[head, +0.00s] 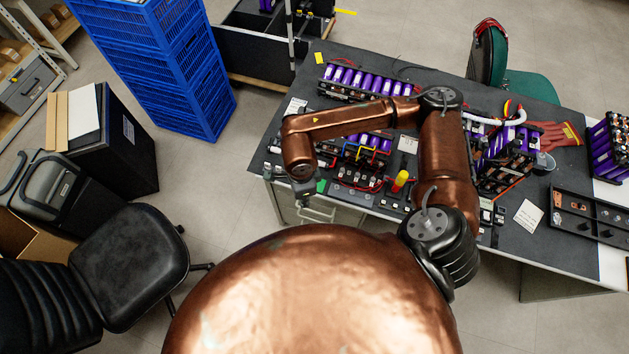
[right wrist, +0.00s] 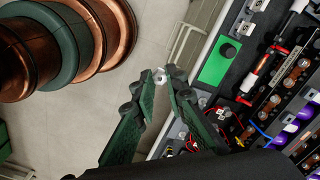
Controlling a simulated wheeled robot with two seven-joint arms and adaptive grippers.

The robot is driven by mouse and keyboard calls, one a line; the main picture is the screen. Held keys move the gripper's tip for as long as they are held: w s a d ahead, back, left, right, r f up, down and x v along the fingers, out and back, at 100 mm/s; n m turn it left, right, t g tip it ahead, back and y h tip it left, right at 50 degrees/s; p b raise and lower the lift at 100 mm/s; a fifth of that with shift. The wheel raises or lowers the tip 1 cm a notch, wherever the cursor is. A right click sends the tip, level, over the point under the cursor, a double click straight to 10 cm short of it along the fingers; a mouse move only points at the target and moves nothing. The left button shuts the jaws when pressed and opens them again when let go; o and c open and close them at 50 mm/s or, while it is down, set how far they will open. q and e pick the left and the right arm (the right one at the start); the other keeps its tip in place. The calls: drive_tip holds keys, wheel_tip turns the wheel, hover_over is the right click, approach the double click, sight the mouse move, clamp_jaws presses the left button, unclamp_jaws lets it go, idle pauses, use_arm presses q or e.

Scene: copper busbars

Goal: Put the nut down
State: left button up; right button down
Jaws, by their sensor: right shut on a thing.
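The nut (right wrist: 160,75) is a small silver ring pinched between the two dark green fingertips of my right gripper (right wrist: 161,80) in the right wrist view. In that view the gripper and nut appear over the floor, just off the near edge of the workbench (right wrist: 197,92). In the head view the right gripper (head: 304,199) hangs at the front left edge of the workbench (head: 256,160); the nut is too small to make out there. My left gripper is not in view.
A green patch (right wrist: 220,62) lies near the bench edge, right of the gripper. Purple cells (head: 366,82), wiring and busbars crowd the bench. A black tray (head: 590,218) with small parts stands at the right. A black chair (head: 130,262) and blue crates (head: 165,70) stand left.

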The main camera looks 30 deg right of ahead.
drive_tip(key=w+d+f, duration=0.4)
drive_tip(key=w+d, duration=0.1)
drive_tip(key=d, duration=0.2)
hover_over(319, 185)
drive_tip(key=a, duration=0.1)
drive_tip(key=f, duration=0.3)
drive_tip(key=shift+s+a+f+p, duration=0.1)
drive_tip(key=shift+s+f+p, duration=0.2)
drive_tip(key=shift+s, duration=0.05)
drive_tip(key=shift+w+d+f, duration=0.35)
drive_tip(key=shift+d+f, duration=0.05)
drive_tip(key=shift+f, duration=0.25)
drive_tip(key=shift+w+d+f, duration=0.15)
drive_tip(key=shift+f, duration=1.6)
drive_tip(key=shift+f, duration=0.1)
drive_tip(key=c, duration=2.4)
unclamp_jaws()
drive_tip(key=shift+f, duration=0.1)
drive_tip(key=o, duration=0.5)
drive_tip(key=shift+c, duration=0.2)
